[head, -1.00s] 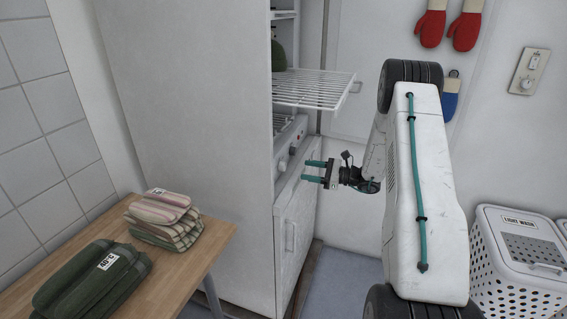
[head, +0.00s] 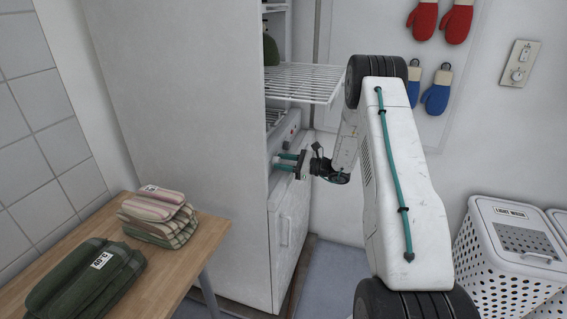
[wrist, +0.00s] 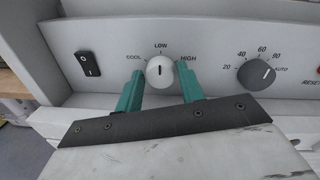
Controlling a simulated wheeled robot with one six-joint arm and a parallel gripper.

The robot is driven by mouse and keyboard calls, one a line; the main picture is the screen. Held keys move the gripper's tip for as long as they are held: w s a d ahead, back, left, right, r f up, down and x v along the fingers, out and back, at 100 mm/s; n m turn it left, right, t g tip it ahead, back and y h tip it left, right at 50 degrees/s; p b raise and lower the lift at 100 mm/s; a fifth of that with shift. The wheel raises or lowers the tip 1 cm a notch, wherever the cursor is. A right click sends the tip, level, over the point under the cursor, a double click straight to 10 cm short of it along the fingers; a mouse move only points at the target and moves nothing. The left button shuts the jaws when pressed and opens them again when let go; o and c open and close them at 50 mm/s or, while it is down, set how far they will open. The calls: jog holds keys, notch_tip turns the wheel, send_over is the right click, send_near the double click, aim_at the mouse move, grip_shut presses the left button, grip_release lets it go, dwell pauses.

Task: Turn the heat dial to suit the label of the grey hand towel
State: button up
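The white heat dial (wrist: 160,72) shows in the wrist view, on a white panel marked COOL, LOW and HIGH. Its dark mark points straight up at LOW. My gripper (wrist: 160,82) is open, with one teal finger on each side of the dial and a small gap at each side. In the head view my gripper (head: 288,158) is at the cabinet's control panel. A dark green folded towel (head: 70,285) with a white label (head: 102,261), seemingly 40°C, lies on the table. Behind it is a striped folded stack (head: 158,215) with a small unreadable tag. I see no clearly grey towel.
A grey timer dial (wrist: 257,74) and a black rocker switch (wrist: 87,63) flank the heat dial. A wire shelf (head: 305,82) juts out above my gripper. The cabinet door (head: 288,235) below is closed. A white laundry basket (head: 505,265) stands at the right.

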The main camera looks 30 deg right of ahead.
jog(key=c, duration=0.5)
jog(key=shift+n, duration=0.3)
jog(key=n, duration=0.5)
jog(key=shift+s, duration=0.1)
jog(key=n, duration=0.6)
jog(key=shift+a+h, duration=0.1)
jog(key=shift+h, duration=0.2)
jog(key=shift+f, duration=0.1)
jog(key=o, duration=1)
jog(key=shift+s, duration=0.1)
